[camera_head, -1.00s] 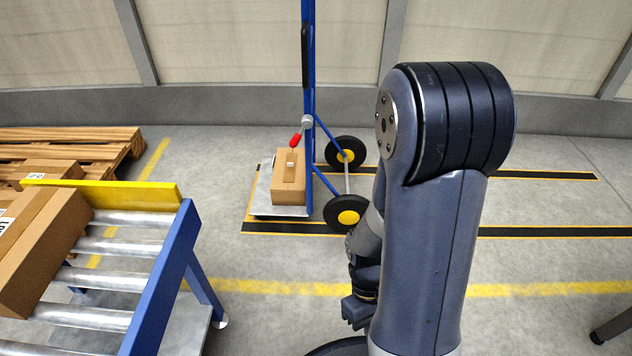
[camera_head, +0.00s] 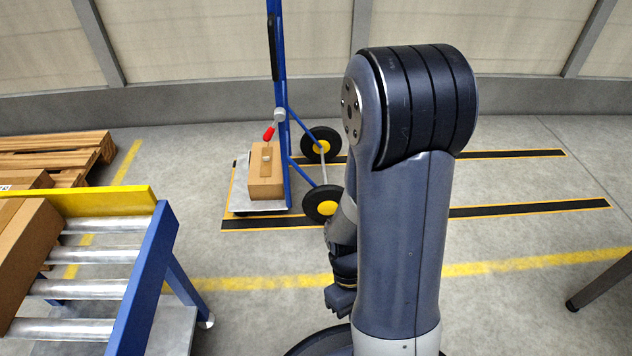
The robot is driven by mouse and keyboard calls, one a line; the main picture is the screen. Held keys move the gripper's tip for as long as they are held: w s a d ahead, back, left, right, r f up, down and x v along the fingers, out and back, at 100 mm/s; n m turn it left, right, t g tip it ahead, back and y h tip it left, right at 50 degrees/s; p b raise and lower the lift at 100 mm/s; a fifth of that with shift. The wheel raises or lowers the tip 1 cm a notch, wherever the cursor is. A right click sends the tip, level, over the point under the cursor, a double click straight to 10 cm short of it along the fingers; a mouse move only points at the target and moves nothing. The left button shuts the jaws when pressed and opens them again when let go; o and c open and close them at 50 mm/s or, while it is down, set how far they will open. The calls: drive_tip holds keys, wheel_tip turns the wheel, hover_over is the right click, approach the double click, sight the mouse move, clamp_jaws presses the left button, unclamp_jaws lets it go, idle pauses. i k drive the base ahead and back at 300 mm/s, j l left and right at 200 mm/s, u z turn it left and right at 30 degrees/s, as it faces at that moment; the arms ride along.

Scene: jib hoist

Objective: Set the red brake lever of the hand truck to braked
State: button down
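The blue hand truck (camera_head: 278,70) stands upright inside a black-and-yellow marked bay on the floor, left of centre. Its red brake lever (camera_head: 268,134) sits on a grey hub on the frame and points down to the left, above the box. A cardboard box (camera_head: 266,187) rests on the truck's toe plate. My gripper (camera_head: 338,300) shows in part low beside my arm, well short of the truck and apart from the lever. Its fingers are too small and partly hidden to tell whether they are open.
A roller conveyor (camera_head: 150,270) with a yellow end stop (camera_head: 85,202) and a carton (camera_head: 25,255) stands at the left front. A wooden pallet (camera_head: 60,150) lies behind it. A dark leg (camera_head: 595,285) shows at right. The floor between my arm and the truck is clear.

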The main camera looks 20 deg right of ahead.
sight(279, 113)
drive_tip(key=i, duration=0.5)
drive_tip(key=i+l+u, duration=0.1)
drive_tip(key=i, duration=0.35)
